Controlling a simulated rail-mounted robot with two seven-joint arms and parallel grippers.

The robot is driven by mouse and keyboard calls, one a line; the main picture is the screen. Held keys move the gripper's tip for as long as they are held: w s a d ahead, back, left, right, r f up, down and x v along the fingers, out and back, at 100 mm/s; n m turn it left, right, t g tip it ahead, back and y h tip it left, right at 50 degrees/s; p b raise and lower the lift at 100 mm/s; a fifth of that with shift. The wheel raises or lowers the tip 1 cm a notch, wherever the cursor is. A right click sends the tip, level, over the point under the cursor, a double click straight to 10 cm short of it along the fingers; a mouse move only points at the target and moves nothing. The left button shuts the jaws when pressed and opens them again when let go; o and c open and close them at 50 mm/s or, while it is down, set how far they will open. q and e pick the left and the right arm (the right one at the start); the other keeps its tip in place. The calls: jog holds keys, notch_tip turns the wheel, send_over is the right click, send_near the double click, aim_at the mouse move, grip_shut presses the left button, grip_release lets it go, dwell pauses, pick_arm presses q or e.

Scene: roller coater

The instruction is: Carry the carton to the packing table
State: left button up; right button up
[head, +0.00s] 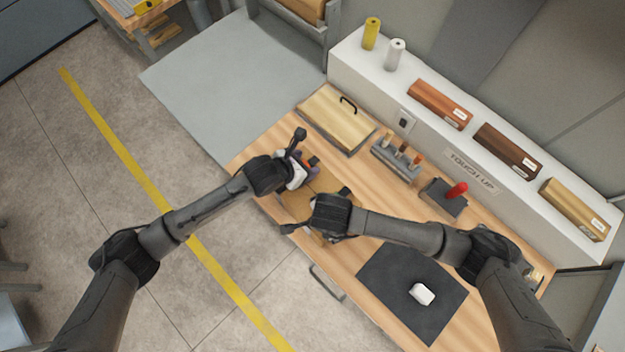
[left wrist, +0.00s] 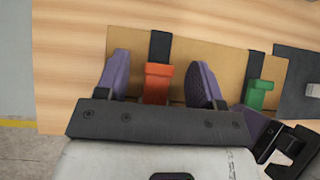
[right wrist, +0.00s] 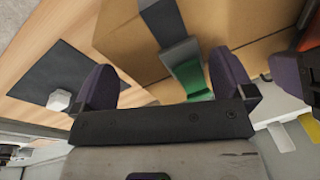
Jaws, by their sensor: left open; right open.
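The brown carton (head: 298,205) lies on the wooden bench, partly hidden by my grippers. In the left wrist view the carton (left wrist: 215,65) has two dark straps, one with an orange handle (left wrist: 157,82) and one with a green handle (left wrist: 260,94). My left gripper (left wrist: 160,78) is open, its purple fingers either side of the orange handle. My right gripper (right wrist: 163,82) is open at the carton's other end, with the green handle (right wrist: 192,76) between its fingers, closer to one finger. I cannot tell whether any finger touches. No table is clearly identifiable as the packing table.
The wooden bench (head: 262,150) holds a wood panel (head: 335,115), a tool rack (head: 395,158), a red-handled block (head: 446,197) and a dark mat (head: 385,285) with a white block (head: 421,294). A shelf (head: 470,160) marked "TOUCH UP" runs behind. Open floor (head: 130,200) lies left.

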pick_arm(q)
jog(key=shift+c, duration=0.2)
pick_arm(e)
jog(key=shift+c, duration=0.2)
pick_arm(q)
jog(key=c, duration=0.7)
pick_arm(e)
jog(key=c, duration=0.7)
pick_arm(q)
grip_shut()
pick_arm(e)
jog(key=shift+c, duration=0.7)
pick_arm(q)
jog(key=shift+a, duration=0.1)
jog(key=shift+r, duration=0.15)
pick_arm(e)
jog(key=shift+r, duration=0.15)
pick_arm(q)
notch_tip(320, 180, up, 5)
jog(key=p, duration=0.5)
jog(key=shift+w+a, duration=0.1)
pick_arm(e)
notch_tip(320, 180, up, 5)
jog(key=shift+f, duration=0.2)
